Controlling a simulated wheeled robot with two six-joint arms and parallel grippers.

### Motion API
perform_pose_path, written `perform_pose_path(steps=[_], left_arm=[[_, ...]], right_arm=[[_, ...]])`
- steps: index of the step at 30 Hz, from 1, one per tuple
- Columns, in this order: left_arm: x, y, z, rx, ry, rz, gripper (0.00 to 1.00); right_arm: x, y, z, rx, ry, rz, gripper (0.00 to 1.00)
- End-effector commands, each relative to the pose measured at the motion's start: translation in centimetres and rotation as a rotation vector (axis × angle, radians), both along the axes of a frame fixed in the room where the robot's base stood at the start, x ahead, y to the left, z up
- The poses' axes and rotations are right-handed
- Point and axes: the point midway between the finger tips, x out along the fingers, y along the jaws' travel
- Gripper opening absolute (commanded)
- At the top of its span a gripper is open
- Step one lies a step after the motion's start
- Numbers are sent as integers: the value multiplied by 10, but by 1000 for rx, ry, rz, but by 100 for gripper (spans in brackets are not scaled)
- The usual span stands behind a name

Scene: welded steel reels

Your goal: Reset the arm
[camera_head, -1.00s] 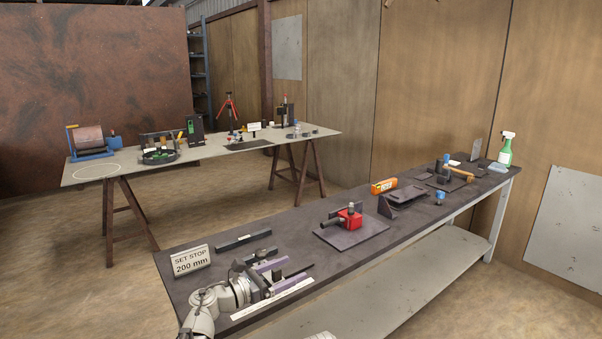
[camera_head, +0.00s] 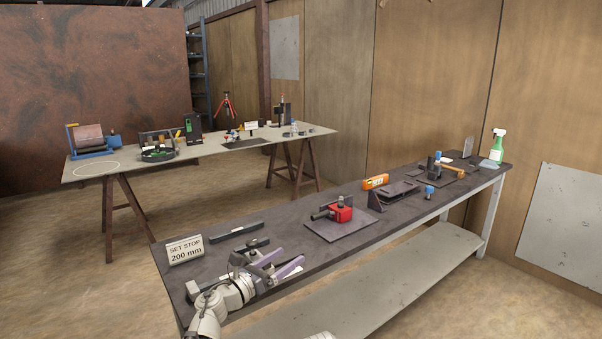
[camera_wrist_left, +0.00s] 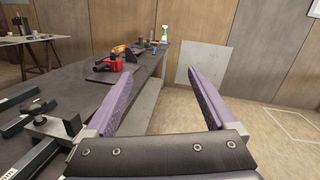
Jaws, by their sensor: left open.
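My left gripper (camera_head: 293,254) is open, with two purple fingers apart and nothing between them. It is above the near end of the dark workbench (camera_head: 345,245), in front of a dark rail with a clamp-like stop. In the left wrist view the open fingers (camera_wrist_left: 163,74) frame the bench's side edge and the floor. The stop block (camera_wrist_left: 51,129) and rail show at lower left there, apart from the fingers. My right gripper does not show.
A "SET STOP 200 mm" sign (camera_head: 186,249) and a dark bar (camera_head: 234,230) stand near the gripper. A second table (camera_head: 205,147) stands behind.

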Motion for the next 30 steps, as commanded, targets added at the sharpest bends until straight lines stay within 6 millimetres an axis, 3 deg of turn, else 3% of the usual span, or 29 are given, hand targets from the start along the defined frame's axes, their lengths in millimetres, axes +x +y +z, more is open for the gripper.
perform_pose_path(steps=[8,14,19,23,27,30], left_arm=[[21,20,-1,-279,146,206,90],[34,53,-27,-656,355,449,90],[24,83,-86,-1073,612,720,90],[-4,93,-148,-1366,812,948,90],[-55,86,-219,-1637,1021,1231,90],[-98,73,-260,-1776,1141,1446,90]], right_arm=[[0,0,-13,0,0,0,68],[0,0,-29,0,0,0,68],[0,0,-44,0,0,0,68],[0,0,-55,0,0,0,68],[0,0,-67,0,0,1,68],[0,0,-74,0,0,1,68]])
